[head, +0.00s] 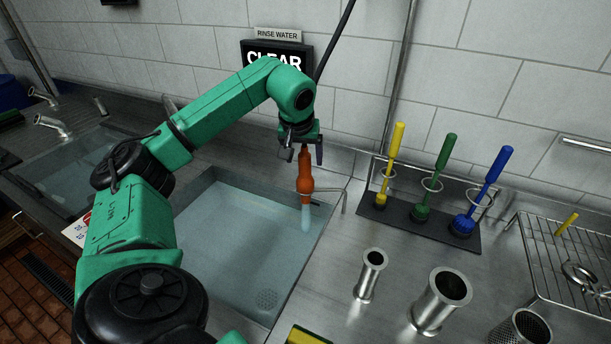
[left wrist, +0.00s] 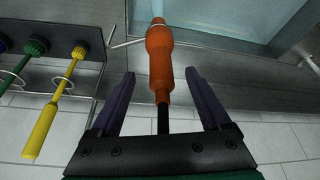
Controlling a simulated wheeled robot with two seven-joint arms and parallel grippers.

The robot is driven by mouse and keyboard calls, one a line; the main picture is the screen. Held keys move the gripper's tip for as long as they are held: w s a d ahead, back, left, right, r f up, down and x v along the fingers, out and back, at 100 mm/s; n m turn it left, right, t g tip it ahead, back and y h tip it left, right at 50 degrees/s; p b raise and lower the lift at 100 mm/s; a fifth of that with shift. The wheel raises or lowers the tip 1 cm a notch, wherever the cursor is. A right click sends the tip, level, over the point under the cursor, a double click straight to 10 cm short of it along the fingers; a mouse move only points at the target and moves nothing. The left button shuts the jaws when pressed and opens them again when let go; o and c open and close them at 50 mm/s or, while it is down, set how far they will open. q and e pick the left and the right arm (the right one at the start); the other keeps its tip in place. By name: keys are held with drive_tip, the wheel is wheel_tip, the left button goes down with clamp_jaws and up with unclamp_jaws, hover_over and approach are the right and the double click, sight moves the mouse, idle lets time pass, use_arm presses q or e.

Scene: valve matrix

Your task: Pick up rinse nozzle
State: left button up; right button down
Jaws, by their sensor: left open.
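The rinse nozzle (head: 305,172) is orange and hangs upright over the right side of the water-filled sink, beside a thin metal holder arm (head: 335,192). My left gripper (head: 304,160) is at the nozzle's upper part, pointing down. In the left wrist view the nozzle (left wrist: 159,62) lies between the two open fingers of the left gripper (left wrist: 166,85), with a gap on each side. A dark hose part continues from the nozzle toward the palm. My right gripper is not in view.
The sink (head: 215,180) is left of the nozzle. A rack (head: 400,228) with yellow, green and blue brushes stands to the right. Metal cylinders (head: 371,275) (head: 440,300) stand on the counter in front. A wire rack (head: 545,265) is at far right. A CLEAR sign (head: 275,58) is on the wall.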

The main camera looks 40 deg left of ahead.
sight(306, 170)
use_arm(q)
drive_tip(key=p+x, duration=0.2)
drive_tip(key=x, duration=0.4)
drive_tip(key=shift+w+a+f+p, duration=0.2)
drive_tip(key=shift+f+p, duration=0.15)
drive_tip(key=shift+p, duration=0.05)
drive_tip(key=shift+a+f, duration=0.1)
drive_tip(key=shift+f, duration=0.15)
drive_tip(key=shift+w, duration=0.1)
clamp_jaws()
